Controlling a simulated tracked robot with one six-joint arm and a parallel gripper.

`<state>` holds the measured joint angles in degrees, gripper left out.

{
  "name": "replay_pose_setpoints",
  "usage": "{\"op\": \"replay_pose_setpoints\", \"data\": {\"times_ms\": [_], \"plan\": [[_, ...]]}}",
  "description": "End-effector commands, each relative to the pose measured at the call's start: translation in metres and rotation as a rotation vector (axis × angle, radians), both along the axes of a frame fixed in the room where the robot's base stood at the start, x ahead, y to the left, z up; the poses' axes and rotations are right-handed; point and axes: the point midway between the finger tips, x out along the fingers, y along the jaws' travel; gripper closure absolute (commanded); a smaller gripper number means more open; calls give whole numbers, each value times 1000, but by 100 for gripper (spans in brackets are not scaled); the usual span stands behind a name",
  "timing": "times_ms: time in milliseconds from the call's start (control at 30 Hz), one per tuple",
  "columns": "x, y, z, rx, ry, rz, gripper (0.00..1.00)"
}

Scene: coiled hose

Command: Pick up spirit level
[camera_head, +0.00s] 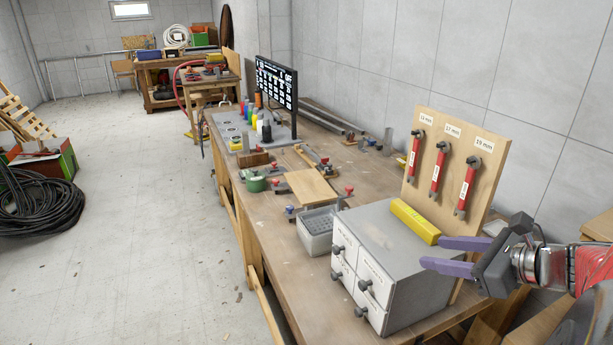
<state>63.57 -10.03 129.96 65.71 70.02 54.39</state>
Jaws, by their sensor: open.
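The spirit level is most likely the yellow bar (415,222) lying on top of the grey drawer cabinet (377,232), near the cabinet's back edge; its vials are too small to make out. My gripper (440,254) comes in from the right with two purple fingers. The fingers are apart, with nothing seen between them. They point left, over the right part of the cabinet, close to the bar's near right end. In this view the upper fingertip almost meets that end; I cannot tell whether they touch.
A wooden board with red wrenches (437,172) stands right behind the cabinet. A grey bin (316,231) sits left of the cabinet on the workbench (275,228). Clamps, a wooden plate (312,187) and a black screen (276,84) are farther back. A coiled black hose (38,205) lies on the floor left.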

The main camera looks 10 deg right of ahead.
Motion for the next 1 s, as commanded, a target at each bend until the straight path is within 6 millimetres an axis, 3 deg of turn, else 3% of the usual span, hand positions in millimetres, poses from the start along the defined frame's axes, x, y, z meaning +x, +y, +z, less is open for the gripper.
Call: {"op": "replay_pose_setpoints", "data": {"times_ms": [100,300,733,1000], "plan": [[-10,-38,7,110,-40,-151,56],[-22,-71,15,208,-84,-281,56],[-22,-73,16,216,-89,-291,56],[1,-69,6,215,-88,-289,56]]}}
